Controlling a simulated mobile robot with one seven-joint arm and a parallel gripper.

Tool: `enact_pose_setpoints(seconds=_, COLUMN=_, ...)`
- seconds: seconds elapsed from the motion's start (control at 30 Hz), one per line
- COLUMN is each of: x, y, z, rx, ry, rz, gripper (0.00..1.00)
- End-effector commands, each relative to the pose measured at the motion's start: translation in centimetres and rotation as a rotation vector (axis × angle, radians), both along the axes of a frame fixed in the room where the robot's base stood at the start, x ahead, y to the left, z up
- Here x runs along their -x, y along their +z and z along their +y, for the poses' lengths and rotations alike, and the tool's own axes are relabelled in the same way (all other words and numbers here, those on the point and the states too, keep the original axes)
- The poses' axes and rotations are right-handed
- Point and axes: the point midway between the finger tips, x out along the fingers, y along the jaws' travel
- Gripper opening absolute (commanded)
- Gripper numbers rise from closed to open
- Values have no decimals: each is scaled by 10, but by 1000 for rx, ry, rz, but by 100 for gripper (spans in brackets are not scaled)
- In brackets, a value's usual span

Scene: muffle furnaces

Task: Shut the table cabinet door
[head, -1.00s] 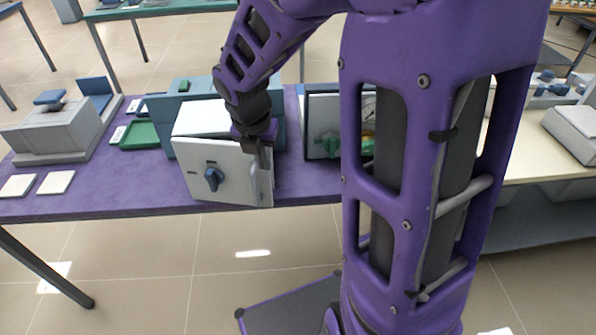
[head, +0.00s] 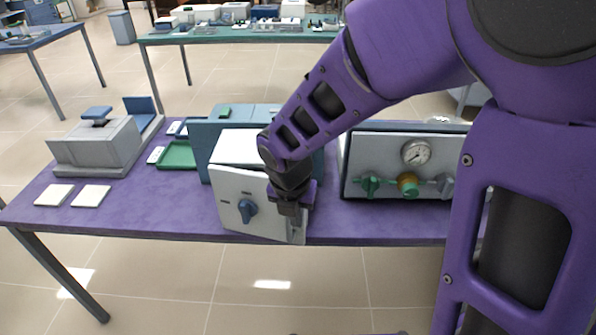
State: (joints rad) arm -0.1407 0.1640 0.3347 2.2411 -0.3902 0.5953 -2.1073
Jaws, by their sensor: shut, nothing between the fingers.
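The table cabinet (head: 208,140) is a blue-grey box on the purple table. Its white door (head: 232,208) stands open toward the front, with a blue knob (head: 247,211) on its face and its lower edge near the table's front edge. My gripper (head: 293,232) is shut and empty, pointing down at the door's right end. It covers part of that end, and I cannot tell whether it touches the door. My arm hides the right part of the cabinet.
A gauge panel (head: 385,150) with green and brass valves stands to the right. A green tray (head: 178,155), a grey device (head: 97,147) and two white tiles (head: 91,196) lie to the left.

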Motion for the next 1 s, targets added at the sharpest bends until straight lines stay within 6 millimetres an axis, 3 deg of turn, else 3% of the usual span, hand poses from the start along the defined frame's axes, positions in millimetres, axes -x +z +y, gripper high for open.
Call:
enact_pose_setpoints(seconds=0.03, x=-2, y=-16, z=-1, rx=0, ry=-1, rz=0, gripper=0)
enact_pose_setpoints(seconds=0.43, x=-13, y=-60, z=-4, rx=1, ry=0, rz=-1, gripper=0)
enact_pose_setpoints(seconds=0.7, x=-46, y=-54, z=-13, rx=0, ry=-3, rz=0, gripper=0)
enact_pose_setpoints(seconds=1.0, x=-52, y=-53, z=-14, rx=1, ry=-1, rz=0, gripper=0)
